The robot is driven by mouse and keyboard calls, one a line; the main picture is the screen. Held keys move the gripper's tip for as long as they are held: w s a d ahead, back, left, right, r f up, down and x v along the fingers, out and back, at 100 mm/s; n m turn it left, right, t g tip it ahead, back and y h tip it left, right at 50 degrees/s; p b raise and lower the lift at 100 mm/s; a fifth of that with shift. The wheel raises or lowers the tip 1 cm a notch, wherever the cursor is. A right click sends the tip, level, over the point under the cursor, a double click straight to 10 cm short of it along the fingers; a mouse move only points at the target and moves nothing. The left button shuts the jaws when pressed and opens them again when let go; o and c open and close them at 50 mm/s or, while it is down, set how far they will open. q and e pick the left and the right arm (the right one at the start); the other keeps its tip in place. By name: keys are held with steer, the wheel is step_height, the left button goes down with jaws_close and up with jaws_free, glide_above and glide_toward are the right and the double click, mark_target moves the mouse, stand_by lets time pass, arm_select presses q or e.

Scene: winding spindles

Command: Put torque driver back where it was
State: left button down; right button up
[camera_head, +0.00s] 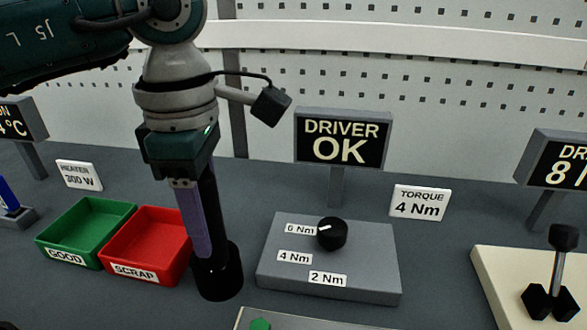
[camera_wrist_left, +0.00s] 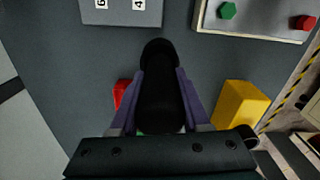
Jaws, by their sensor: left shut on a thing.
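My left gripper (camera_head: 200,245) points down with its purple fingers shut on the black torque driver (camera_head: 211,205). The driver stands nearly upright between the fingers. Its lower end meets a wider black cylinder (camera_head: 219,275) by the table, just right of the red SCRAP bin. I cannot tell whether that cylinder is a separate holder or how deep the driver sits in it. In the left wrist view the dark driver (camera_wrist_left: 160,100) lies between the two purple fingers. The sign (camera_head: 341,140) reads DRIVER OK. My right gripper is not in view.
The red SCRAP bin (camera_head: 153,276) and green GOOD bin (camera_head: 60,258) stand left of the gripper. A grey dial box (camera_head: 375,270) with a black knob (camera_head: 332,233) is close on the right. A yellow block (camera_wrist_left: 240,105) shows in the left wrist view.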

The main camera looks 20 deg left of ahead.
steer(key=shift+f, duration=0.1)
arm_select(q)
steer(key=c, duration=0.8)
jaws_free()
steer(key=shift+f, duration=0.2)
steer(key=shift+c, duration=0.2)
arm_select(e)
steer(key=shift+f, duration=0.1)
arm_select(q)
steer(key=o, duration=0.5)
steer(key=shift+r, duration=0.1)
steer(key=shift+c, duration=0.2)
steer(key=shift+r, duration=0.3)
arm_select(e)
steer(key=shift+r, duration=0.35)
arm_select(q)
step_height(320, 180, up, 12)
steer(key=shift+f, duration=0.15)
